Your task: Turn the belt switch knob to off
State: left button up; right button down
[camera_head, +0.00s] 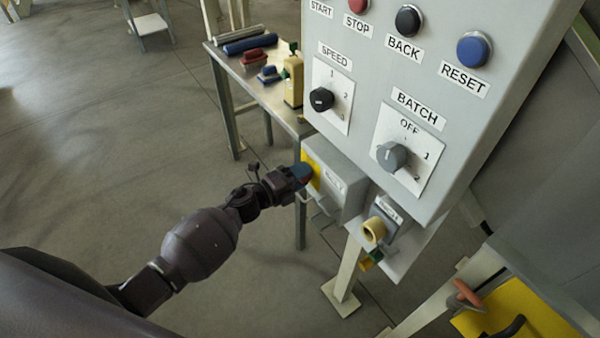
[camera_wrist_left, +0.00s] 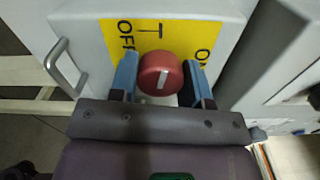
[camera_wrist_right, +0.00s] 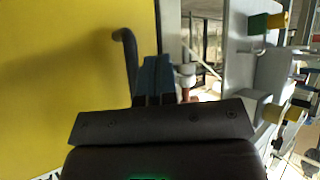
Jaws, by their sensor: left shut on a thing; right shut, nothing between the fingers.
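The red belt switch knob (camera_wrist_left: 161,73) sits in front of a yellow plate (camera_wrist_left: 178,35) on a grey box, in the left wrist view. OFF is lettered at the plate's left and a partly hidden label starting with O is at its right. The white mark on the knob stands nearly upright, between the labels. My left gripper (camera_wrist_left: 160,80) is shut on the knob, one blue finger on each side. In the head view my left gripper (camera_head: 301,172) reaches the yellow plate (camera_head: 312,172) and mostly hides the knob. My right gripper (camera_wrist_right: 154,80) is shut and empty beside a yellow panel.
A large grey control panel (camera_head: 450,120) with buttons and the SPEED and BATCH knobs overhangs the switch box. A metal table (camera_head: 240,62) with several items stands behind. A dark handle (camera_wrist_right: 128,55) on the yellow panel (camera_wrist_right: 70,80) is close to my right gripper.

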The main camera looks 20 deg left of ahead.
pick_arm(q)
jog(key=shift+n+p, duration=0.3)
jog(key=shift+n, duration=0.7)
pick_arm(e)
jog(key=shift+w+a+r, duration=0.1)
jog(key=shift+w+r, duration=0.3)
jog(key=shift+r, duration=0.2)
jog(key=shift+w+r, duration=0.35)
jog(key=shift+r, duration=0.2)
jog(key=shift+s+f, duration=0.1)
pick_arm(q)
jog(key=o, duration=0.9)
pick_arm(e)
jog(key=shift+s+f, duration=0.3)
jog(key=shift+s, duration=0.15)
